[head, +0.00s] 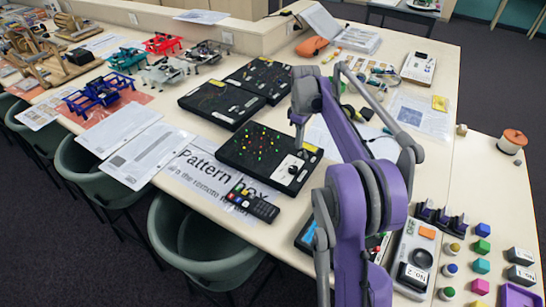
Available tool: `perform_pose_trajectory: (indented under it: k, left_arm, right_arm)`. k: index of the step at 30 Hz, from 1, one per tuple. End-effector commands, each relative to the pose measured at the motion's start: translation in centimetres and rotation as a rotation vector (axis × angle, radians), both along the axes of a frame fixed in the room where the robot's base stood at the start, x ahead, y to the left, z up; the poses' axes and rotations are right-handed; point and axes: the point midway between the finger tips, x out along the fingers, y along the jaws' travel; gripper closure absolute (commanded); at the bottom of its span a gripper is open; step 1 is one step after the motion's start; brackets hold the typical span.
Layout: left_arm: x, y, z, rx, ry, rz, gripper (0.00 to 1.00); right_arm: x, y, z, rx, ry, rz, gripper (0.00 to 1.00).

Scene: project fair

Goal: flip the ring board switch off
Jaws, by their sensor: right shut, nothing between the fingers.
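A black board (236,151) with lit red, green and yellow lights lies on the table beside the "Pattern box" sheet. A light plate with a dark knob or switch (292,169) sits at its right end. I cannot read which way any switch is set. My right gripper (299,146) is shut and empty, pointing down over the right end of this board, close to that plate. I cannot tell whether it touches. Two more black boards, one in the middle (218,102) and one farther back (262,76), lie behind it. I cannot tell which is the ring board. My left gripper is not in view.
A remote control (252,203) lies on the "Pattern box" sheet (206,181). My right arm hides part of the table at right. A white switch box (413,258) and several coloured blocks stand at lower right.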

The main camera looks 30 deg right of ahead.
Motion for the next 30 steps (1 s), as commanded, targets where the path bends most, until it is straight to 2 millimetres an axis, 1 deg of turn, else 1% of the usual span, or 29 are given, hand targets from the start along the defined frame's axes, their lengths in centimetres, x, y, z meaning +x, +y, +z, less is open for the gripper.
perform_pose_trajectory:
  k: [24, 30]
  left_arm:
    - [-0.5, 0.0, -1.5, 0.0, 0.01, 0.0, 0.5]
    - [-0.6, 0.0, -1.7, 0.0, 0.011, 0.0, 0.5]
  right_arm:
    - [0.0, 0.0, -2.6, 0.0, 0.0, 0.0, 1.0]
    - [0.0, 0.0, -2.9, 0.0, 0.0, 0.0, 1.0]
